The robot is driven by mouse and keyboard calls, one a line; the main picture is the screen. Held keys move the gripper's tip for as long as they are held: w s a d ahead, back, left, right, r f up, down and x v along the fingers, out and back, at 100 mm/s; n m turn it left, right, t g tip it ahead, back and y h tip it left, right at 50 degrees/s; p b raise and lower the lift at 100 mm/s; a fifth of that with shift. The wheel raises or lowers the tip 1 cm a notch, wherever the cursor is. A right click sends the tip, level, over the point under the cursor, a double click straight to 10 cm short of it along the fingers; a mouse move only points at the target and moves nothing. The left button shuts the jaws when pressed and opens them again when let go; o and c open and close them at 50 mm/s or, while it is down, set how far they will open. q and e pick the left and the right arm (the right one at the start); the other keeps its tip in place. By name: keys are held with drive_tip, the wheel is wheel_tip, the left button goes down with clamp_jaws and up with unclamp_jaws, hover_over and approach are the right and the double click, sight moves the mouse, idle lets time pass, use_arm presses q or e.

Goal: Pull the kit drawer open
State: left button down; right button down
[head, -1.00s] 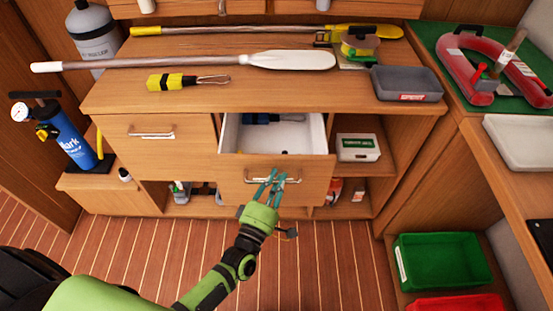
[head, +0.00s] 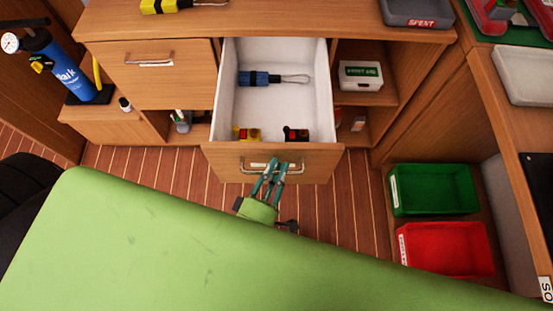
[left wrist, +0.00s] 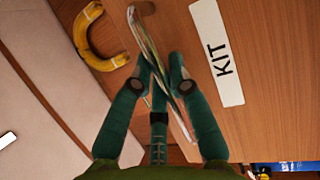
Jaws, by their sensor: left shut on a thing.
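The kit drawer (head: 225,160) is pulled well out of the wooden cabinet in the head view. Its white inside shows a blue tool with a wire loop (head: 262,78) near the back, and a yellow item (head: 248,134) and a dark item with red and yellow (head: 296,133) near the front. My left gripper (head: 271,170) is shut on the metal handle (head: 296,168) at the drawer front. The left wrist view shows the fingers (left wrist: 160,84) around the handle (left wrist: 150,45), beside the KIT label (left wrist: 217,52). My right gripper is not in view.
A shut drawer (head: 157,75) is to the left. A white first aid box (head: 361,75) sits on the open shelf at right. A green bin (head: 434,189) and a red bin (head: 447,248) stand lower right.

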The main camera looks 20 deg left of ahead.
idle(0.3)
use_arm(q)
drive_tip(key=c, duration=1.2)
unclamp_jaws()
drive_tip(key=shift+o, duration=0.2)
drive_tip(key=v, duration=1.2)
